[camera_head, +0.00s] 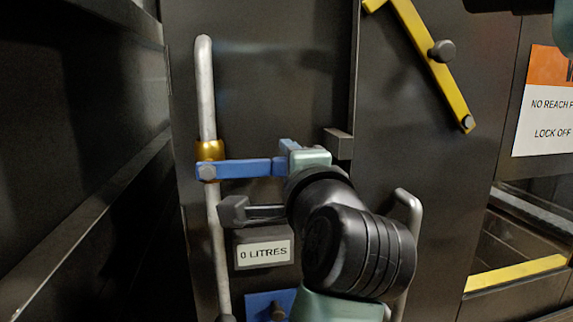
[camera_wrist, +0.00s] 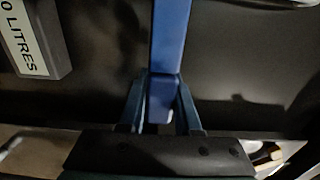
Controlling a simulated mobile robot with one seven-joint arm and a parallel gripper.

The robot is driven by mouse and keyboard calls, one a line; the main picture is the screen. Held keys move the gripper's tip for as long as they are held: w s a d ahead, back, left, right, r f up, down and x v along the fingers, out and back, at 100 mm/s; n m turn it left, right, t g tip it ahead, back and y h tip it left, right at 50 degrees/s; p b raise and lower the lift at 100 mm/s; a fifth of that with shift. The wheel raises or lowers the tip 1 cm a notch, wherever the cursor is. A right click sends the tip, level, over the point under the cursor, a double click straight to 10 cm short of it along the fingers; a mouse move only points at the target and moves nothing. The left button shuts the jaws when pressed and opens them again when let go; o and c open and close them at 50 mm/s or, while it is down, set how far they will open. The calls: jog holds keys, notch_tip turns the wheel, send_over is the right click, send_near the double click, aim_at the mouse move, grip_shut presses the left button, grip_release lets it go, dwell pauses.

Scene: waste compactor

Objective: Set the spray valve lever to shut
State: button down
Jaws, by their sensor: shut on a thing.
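The blue spray valve lever (camera_head: 240,168) sits on a brass valve body (camera_head: 210,151) on a grey vertical pipe (camera_head: 206,90). The lever points right, roughly level and across the pipe. My gripper (camera_head: 283,160) is at the lever's free right end in the head view. In the wrist view, the lever (camera_wrist: 167,40) runs down between the two fingers of my gripper (camera_wrist: 162,85), which are shut on its end. My wrist and arm hide part of the panel below and right of the lever.
A box labelled "0 LITRES" (camera_head: 264,253) is below the lever, with a dark grey handle (camera_head: 233,211) just above it. A blue plate (camera_head: 268,304) is lower down. A yellow bar (camera_head: 432,60) is at upper right, and a grey handle (camera_head: 410,210) right of my arm.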

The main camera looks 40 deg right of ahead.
jog(key=shift+r, duration=0.25)
jog(key=c, duration=0.6)
grip_release()
jog(key=shift+f, duration=0.1)
jog(key=b+v, duration=0.5)
jog(key=v, duration=0.8)
